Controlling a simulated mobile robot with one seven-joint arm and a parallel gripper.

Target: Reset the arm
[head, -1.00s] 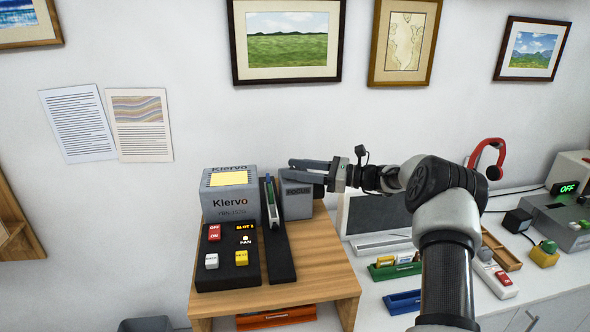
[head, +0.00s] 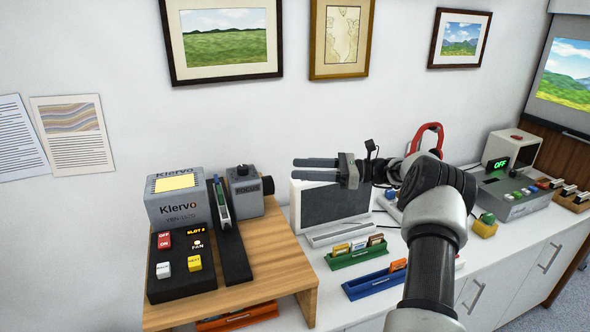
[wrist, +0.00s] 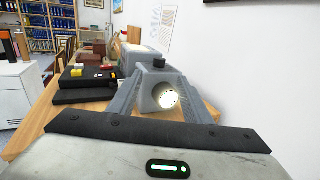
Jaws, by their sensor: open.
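My gripper (head: 316,169) is open and empty in the head view. Its two fingers point left, in front of the upper part of a grey panel that stands on the white counter. It is to the right of the grey Kiervo projector (head: 180,197) and its FOCUS block (head: 247,190), apart from both. My arm reaches up from the bottom right and bends left at the elbow. In the wrist view the two fingers (wrist: 158,105) extend toward the projector's lit lens (wrist: 166,96), with nothing between them.
The projector stands on a wooden stand (head: 280,262) with a black control box (head: 181,266). A green slide holder (head: 357,257) and a blue one (head: 377,284) lie on the counter. A grey button box (head: 515,192) reading OFF is farther right. Framed prints hang above.

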